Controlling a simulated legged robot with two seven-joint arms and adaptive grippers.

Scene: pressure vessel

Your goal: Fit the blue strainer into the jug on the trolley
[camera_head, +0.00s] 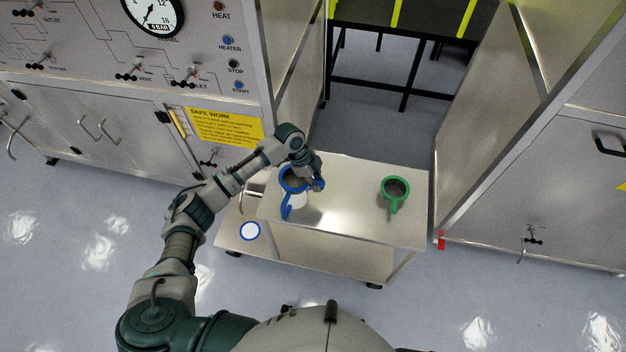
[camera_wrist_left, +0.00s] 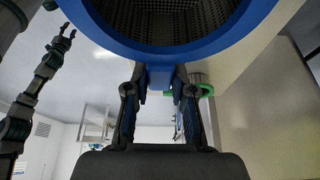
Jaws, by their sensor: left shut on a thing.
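The blue strainer (camera_head: 284,185) is a blue ring with a dark mesh basket, and its ring and mesh fill the top of the left wrist view (camera_wrist_left: 165,52). My left gripper (camera_head: 315,182) is shut on the strainer's blue tab; its fingers (camera_wrist_left: 160,95) flank the tab in the left wrist view. My right gripper (camera_wrist_left: 64,36) shows small in the left wrist view, seemingly open and empty.
A white disc with a blue edge (camera_head: 250,231) lies on the lower shelf. A control cabinet (camera_head: 120,100) stands left and metal panels (camera_head: 490,110) stand right.

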